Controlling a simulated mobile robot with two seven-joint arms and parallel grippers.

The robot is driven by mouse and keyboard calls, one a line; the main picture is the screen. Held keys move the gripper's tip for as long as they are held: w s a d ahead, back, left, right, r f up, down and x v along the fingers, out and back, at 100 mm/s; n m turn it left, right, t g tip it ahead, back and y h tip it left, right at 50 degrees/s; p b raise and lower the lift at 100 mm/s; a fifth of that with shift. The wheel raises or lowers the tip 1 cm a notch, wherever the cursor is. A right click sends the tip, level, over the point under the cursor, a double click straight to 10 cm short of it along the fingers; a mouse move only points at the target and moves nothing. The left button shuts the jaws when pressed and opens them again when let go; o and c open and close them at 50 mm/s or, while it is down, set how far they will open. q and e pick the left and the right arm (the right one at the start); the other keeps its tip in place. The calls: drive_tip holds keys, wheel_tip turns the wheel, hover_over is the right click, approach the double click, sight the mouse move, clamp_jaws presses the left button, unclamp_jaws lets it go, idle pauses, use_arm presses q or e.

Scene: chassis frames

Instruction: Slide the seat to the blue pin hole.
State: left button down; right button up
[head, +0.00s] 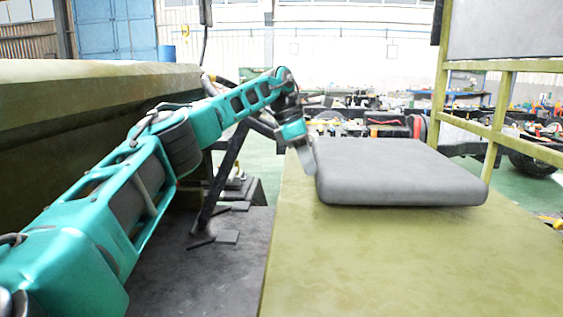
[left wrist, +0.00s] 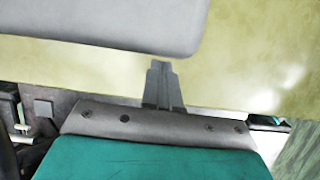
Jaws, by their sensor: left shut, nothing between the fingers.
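The seat (head: 400,172) is a grey cushion lying flat on the olive-green platform (head: 390,260) in the head view. Its edge also shows at the top of the left wrist view (left wrist: 110,22). My left gripper (head: 309,168) is shut and empty at the seat's left side in the head view, very close to it; I cannot tell whether they touch. In the left wrist view the closed fingers (left wrist: 160,68) point at the platform just below the seat's edge. I see no blue pin hole in either view. My right gripper is not in view.
A green frame (head: 495,132) with rails stands behind the seat on the right. A long olive-green body (head: 100,90) runs along the left. A dark floor area (head: 225,265) with a black strut lies between. The platform in front of the seat is clear.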

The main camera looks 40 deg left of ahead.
use_arm(q)
drive_tip(key=v, duration=0.7)
drive_tip(key=shift+r, duration=0.25)
drive_tip(key=shift+s+a, duration=0.1)
